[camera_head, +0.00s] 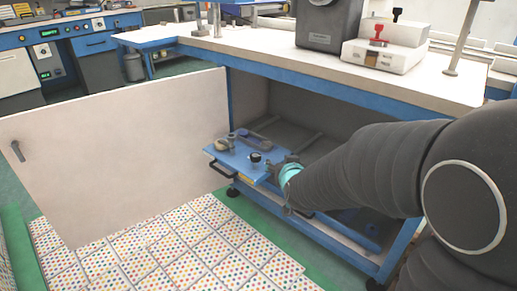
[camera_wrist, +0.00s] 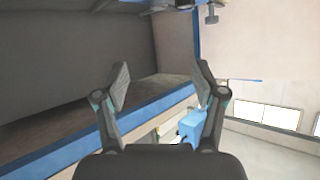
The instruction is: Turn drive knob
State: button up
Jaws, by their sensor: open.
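A small round black knob (camera_head: 256,157) with a pale rim, likely the drive knob, stands on a blue tray-like panel (camera_head: 232,160) in the open cabinet under the bench. My gripper (camera_head: 279,164) is just right of the knob in the head view. Whether they touch cannot be told. In the wrist view my gripper (camera_wrist: 162,72) has its two fingers spread apart with nothing between the tips. I cannot pick out the knob in the wrist view.
The white cabinet door (camera_head: 115,150) stands wide open on the left. Dotted tiles (camera_head: 165,245) cover the floor.

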jog(key=w+a+f+t, duration=0.2)
jog(key=w+a+f, duration=0.3)
jog(key=f, duration=0.1)
jog(key=t, duration=0.3)
send_near(256, 159)
jog(key=w, duration=0.4)
jog(key=w+a, duration=0.1)
jog(key=w, duration=0.7)
jog(key=shift+a+p, duration=0.3)
jog(key=shift+p, duration=0.1)
jog(key=c, duration=1.2)
jog(key=shift+o, duration=0.2)
